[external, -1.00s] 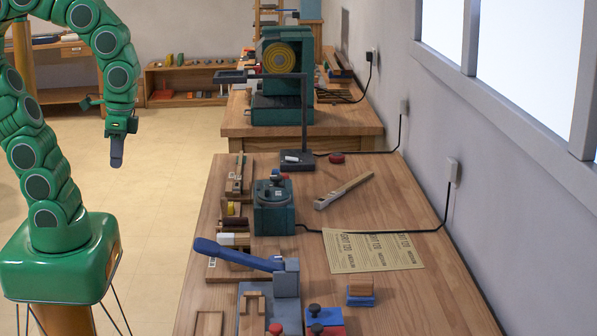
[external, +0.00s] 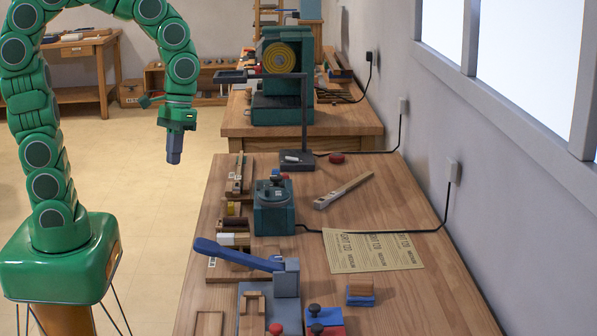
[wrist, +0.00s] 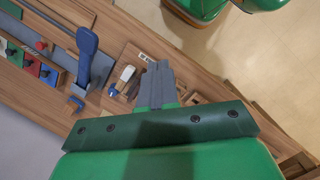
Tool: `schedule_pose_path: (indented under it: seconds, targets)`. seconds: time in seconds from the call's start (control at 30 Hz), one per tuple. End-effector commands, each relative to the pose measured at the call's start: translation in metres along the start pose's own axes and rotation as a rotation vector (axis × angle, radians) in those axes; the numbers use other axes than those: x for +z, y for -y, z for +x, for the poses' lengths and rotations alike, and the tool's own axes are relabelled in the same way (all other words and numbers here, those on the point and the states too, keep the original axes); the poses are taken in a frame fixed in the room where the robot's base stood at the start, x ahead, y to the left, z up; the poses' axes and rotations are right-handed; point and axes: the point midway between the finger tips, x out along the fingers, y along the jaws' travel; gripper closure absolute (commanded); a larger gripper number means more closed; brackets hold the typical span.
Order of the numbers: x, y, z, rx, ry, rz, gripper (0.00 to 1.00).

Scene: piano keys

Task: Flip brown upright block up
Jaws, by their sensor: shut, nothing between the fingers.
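My gripper (external: 174,157) is shut and empty, pointing down in the air left of the workbench's left edge. In the wrist view its grey fingers (wrist: 158,80) are together in front of the bench edge. Along that edge stand small wooden pieces: a brown block by the yellow piece (external: 233,208), a white-topped piece (external: 233,240) and a long wooden rack (external: 238,174). I cannot tell for sure which one is the brown upright block. In the wrist view the white piece (wrist: 126,74) lies just left of the fingers, which partly hide the other pieces.
A blue lever (external: 237,254) sticks out toward the left edge of the bench (external: 400,290). The floor left of the bench is clear.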

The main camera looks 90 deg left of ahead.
Motion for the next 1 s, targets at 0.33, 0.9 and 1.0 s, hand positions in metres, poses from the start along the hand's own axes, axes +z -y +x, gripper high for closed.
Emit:
schedule_pose_path:
  seconds: [0.33,0.9,1.0]
  targets:
    - [-0.086,-0.022,0.001,0.095,0.051,-0.388,1.0]
    - [-0.177,-0.026,0.011,0.187,0.116,-0.779,1.0]
    - [-0.176,-0.028,0.017,0.187,0.117,-0.78,1.0]
